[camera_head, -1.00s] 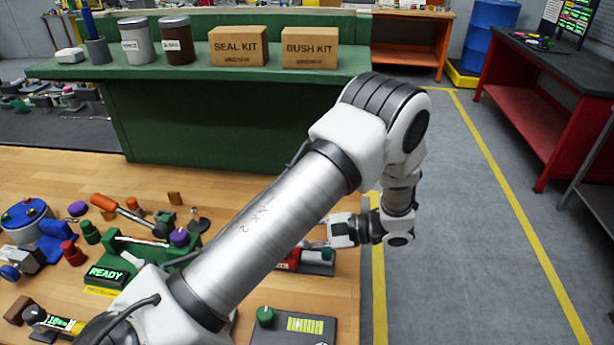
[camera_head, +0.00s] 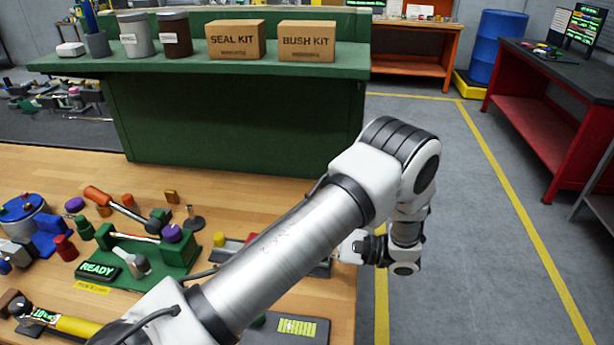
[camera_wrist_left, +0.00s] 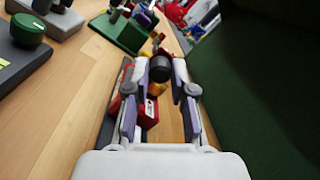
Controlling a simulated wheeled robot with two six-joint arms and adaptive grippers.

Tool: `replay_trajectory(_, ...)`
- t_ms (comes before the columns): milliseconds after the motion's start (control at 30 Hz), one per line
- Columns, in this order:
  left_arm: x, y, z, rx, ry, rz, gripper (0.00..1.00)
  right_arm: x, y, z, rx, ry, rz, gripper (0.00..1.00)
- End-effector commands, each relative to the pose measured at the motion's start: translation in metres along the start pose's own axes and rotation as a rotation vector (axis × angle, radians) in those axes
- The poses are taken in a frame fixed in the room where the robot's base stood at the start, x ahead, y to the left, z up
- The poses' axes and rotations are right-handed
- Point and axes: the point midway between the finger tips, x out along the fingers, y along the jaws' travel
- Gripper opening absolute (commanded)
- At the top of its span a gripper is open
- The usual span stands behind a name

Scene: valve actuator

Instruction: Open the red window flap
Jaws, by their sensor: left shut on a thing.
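A red body with a white label (camera_wrist_left: 151,112), on a dark base, shows between and below my left fingers in the left wrist view. I cannot tell which red part is the window flap. My left gripper (camera_wrist_left: 161,78) has its fingers on either side of a dark round knob (camera_wrist_left: 160,69) and is shut on it. Whether the knob belongs to the flap is not clear. In the head view my left gripper (camera_head: 352,247) is at the bench's right edge. My arm hides most of the red and grey device (camera_head: 250,239) there. My right gripper is not in view.
A green fixture with a READY sign (camera_head: 97,270) and several tools stand on the left of the wooden bench (camera_head: 250,200). A panel with a yellow-green label (camera_head: 295,328) is at the near edge. A green cabinet (camera_head: 230,120) stands behind.

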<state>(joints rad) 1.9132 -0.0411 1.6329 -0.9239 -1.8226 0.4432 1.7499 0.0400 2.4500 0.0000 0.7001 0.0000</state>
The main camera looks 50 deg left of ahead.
Motion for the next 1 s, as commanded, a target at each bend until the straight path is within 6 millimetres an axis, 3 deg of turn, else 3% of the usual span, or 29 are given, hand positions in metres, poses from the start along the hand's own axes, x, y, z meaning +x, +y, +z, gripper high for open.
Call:
replay_trajectory(67,0.001,0.003,-0.002,0.004,0.004,0.005,0.0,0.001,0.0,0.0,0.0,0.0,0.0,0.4)
replay_trajectory(100,0.001,0.003,-0.002,0.004,0.004,0.005,0.27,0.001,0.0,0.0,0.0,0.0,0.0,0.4)
replay_trajectory(167,0.001,0.003,-0.002,0.004,0.004,0.005,0.48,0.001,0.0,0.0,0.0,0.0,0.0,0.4)
replay_trajectory(533,-0.005,0.001,-0.001,0.001,0.002,0.001,0.49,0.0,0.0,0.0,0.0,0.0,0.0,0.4)
replay_trajectory(833,-0.061,0.001,-0.003,0.001,0.005,0.002,0.49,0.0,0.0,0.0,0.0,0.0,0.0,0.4)
replay_trajectory(1000,-0.075,0.001,-0.003,0.003,0.003,0.004,0.49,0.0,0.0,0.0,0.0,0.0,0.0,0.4)
